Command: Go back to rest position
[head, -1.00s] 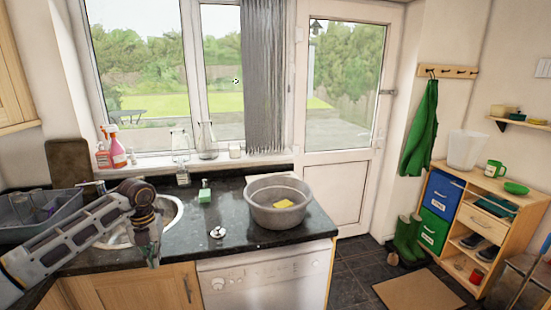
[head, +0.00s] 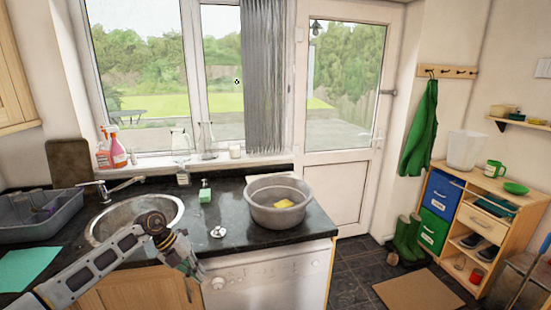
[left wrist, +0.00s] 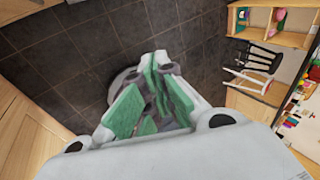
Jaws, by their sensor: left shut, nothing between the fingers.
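My left gripper (head: 192,268) is in front of the counter edge in the head view, by the cupboard and the white appliance front. In the left wrist view its green-padded fingers (left wrist: 158,75) are together with nothing between them, above the dark tiled floor. My right gripper is in neither view.
The granite counter (head: 160,197) holds a grey basin (head: 262,212) with a yellow sponge (head: 285,204), a soap bottle (head: 205,191), a round sink (head: 108,225) and a grey tub (head: 35,220). A green cloth (head: 25,268) lies at the left.

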